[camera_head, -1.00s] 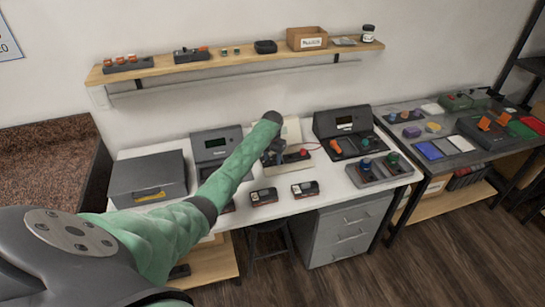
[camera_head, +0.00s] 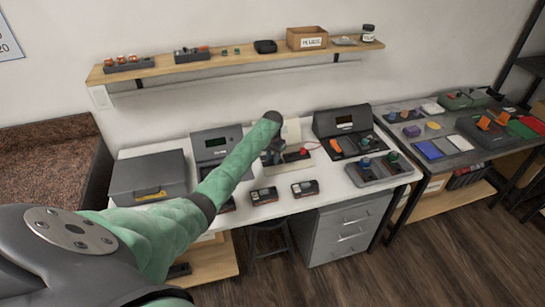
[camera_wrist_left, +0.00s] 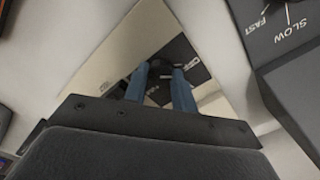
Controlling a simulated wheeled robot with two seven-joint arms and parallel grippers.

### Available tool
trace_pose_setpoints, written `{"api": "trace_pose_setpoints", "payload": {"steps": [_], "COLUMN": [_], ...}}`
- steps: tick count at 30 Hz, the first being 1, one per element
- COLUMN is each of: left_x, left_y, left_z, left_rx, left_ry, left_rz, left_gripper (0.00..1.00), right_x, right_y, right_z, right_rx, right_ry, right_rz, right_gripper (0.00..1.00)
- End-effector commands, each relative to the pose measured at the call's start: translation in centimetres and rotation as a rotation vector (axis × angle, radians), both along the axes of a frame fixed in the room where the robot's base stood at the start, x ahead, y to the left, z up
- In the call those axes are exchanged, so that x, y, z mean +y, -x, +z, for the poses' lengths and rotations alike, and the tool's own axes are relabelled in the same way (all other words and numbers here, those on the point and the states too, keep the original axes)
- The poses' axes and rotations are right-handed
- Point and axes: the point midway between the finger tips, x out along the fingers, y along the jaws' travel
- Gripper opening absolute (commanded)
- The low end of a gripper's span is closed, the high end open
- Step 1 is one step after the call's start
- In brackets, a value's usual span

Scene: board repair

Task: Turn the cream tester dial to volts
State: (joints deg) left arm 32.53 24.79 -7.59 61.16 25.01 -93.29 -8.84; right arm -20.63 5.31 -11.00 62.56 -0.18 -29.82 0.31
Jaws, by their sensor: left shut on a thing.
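The cream tester (camera_head: 292,130) is on the white bench in the head view, partly behind my left arm. The dial's pointer and setting cannot be made out. In the head view the left gripper (camera_head: 273,157) shows small at the tester, largely covered by my arm. My right gripper is not in view.
A dark device (camera_head: 343,122) with a display and a grey knob box (camera_head: 380,172) stand to the right. Another dark device (camera_head: 208,143) and a grey case (camera_head: 148,178) stand left. Two small meters (camera_head: 305,188) lie in front. A grey box marked SLOW and FAST (camera_wrist_left: 290,55) is close beside the gripper.

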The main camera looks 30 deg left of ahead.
Motion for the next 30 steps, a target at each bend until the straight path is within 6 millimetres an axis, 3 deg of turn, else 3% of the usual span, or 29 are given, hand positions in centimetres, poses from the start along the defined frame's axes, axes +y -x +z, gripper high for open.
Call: {"api": "trace_pose_setpoints", "payload": {"steps": [6, 13, 30], "left_x": [0.1, 0.2, 0.1], "left_y": [0.0, -0.1, -0.1], "left_z": [0.3, 0.2, 0.1], "left_rx": [-0.001, -0.002, -0.003], "left_ry": [-0.003, -0.003, -0.002], "left_rz": [-0.181, -0.400, -0.824], "left_gripper": [0.04, 0.04, 0.04], "right_x": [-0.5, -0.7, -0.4], "right_y": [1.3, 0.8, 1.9], "right_z": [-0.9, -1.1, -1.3], "right_rx": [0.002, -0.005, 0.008], "right_ry": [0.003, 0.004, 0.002], "right_rz": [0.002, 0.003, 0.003], "right_gripper": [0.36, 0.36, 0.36]}}
